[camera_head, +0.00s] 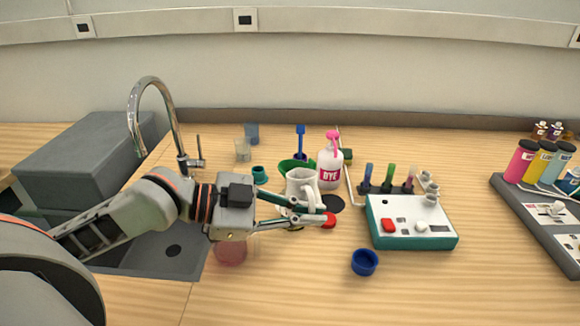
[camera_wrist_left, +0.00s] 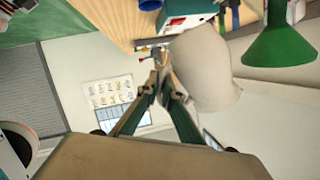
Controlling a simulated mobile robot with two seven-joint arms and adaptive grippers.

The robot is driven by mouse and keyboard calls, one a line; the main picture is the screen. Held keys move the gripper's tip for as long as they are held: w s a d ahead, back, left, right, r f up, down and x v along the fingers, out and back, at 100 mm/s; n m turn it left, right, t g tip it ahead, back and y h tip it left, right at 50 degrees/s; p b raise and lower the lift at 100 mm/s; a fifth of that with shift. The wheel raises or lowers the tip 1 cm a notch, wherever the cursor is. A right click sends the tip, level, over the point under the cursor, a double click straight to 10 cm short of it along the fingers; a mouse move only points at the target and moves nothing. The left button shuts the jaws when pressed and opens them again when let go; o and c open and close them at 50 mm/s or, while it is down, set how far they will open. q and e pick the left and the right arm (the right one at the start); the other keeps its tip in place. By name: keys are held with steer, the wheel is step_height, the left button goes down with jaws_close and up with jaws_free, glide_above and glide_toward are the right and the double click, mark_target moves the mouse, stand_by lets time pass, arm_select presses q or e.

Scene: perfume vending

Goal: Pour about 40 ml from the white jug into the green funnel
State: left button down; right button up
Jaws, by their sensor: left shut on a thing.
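The white jug (camera_head: 302,184) is near the middle of the counter in the head view, in front of the green funnel (camera_head: 289,166). My left gripper (camera_head: 318,209) is shut on the jug at its near side, and its fingers overlap the lower part. In the left wrist view the gripper (camera_wrist_left: 163,84) is closed beside the jug (camera_wrist_left: 207,72), which shows as a pale rounded body. The funnel (camera_wrist_left: 282,44) appears there to the right of the jug, apart from it in the picture. The jug's contents and spout are hidden. My right gripper is not in view.
A DYE bottle (camera_head: 330,168) with a pink top stands close right of the jug. A white-and-teal device (camera_head: 411,222) with a red button is farther right. A blue cup (camera_head: 364,262) sits in front. A sink with a tap (camera_head: 150,85) is left. The front-right counter is clear.

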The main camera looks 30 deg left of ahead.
arm_select(q)
steer(key=shift+s+d+f+m+t+y+p, duration=0.15)
steer(key=shift+f+m+p, duration=0.25)
steer(key=shift+f, duration=0.35)
steer(key=shift+s+d+f+m+t+y+p, duration=0.1)
steer(key=shift+s+d+f+m+t+p, duration=0.1)
steer(key=shift+f+m, duration=0.45)
steer(key=shift+s+d+f+m+t+y+p, duration=0.15)
steer(key=shift+f+m+p, duration=0.15)
steer(key=shift+f, duration=0.6)
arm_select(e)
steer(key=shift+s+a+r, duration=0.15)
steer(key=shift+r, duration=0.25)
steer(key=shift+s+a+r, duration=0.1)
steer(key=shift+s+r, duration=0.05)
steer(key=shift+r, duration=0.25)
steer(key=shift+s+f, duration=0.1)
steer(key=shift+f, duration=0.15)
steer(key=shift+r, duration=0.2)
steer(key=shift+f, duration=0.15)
